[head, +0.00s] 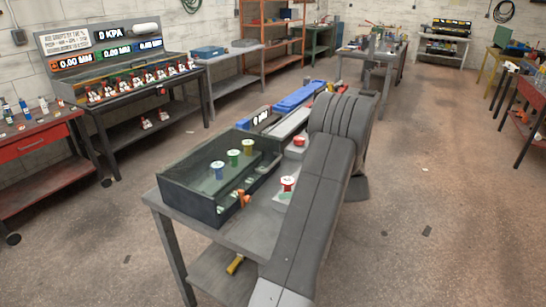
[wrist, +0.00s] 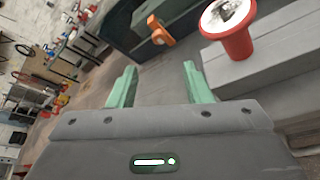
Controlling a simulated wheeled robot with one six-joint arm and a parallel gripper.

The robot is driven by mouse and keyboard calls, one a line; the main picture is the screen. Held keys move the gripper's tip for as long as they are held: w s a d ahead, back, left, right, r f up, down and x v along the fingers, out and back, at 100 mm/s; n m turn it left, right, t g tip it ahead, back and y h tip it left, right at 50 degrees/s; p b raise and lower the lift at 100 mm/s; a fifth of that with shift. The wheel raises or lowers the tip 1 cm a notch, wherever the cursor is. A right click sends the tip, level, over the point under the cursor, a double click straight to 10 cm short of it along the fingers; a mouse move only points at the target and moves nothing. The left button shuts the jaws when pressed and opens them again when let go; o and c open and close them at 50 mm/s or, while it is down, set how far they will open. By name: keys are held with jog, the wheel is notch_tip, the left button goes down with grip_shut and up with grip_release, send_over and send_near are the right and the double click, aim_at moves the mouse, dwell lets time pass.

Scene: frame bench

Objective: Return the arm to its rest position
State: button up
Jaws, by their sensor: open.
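My gripper (wrist: 160,80) shows in the wrist view with its two pale green fingers spread apart and nothing between them. My grey arm (head: 316,180) reaches over the right side of the bench (head: 240,235) in the head view and hides part of it. The gripper itself is mostly hidden behind the arm there. A red spool with a white top (wrist: 232,40) stands beyond the right finger in the wrist view, apart from it. A red and white spool (head: 288,184) also shows beside the arm in the head view.
A dark open-topped bin (head: 187,201) stands left of the arm, with blue, green and yellow spools at it. An orange part (head: 242,197) is at its right end. A blue tray (head: 298,97) lies farther back. The floor to the right (head: 440,210) is mostly clear.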

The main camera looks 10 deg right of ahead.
aim_at(250, 199)
jog(key=p+x, duration=0.2)
jog(key=x, duration=1.1)
jog(key=shift+a+p, duration=0.15)
jog(key=shift+p, duration=0.2)
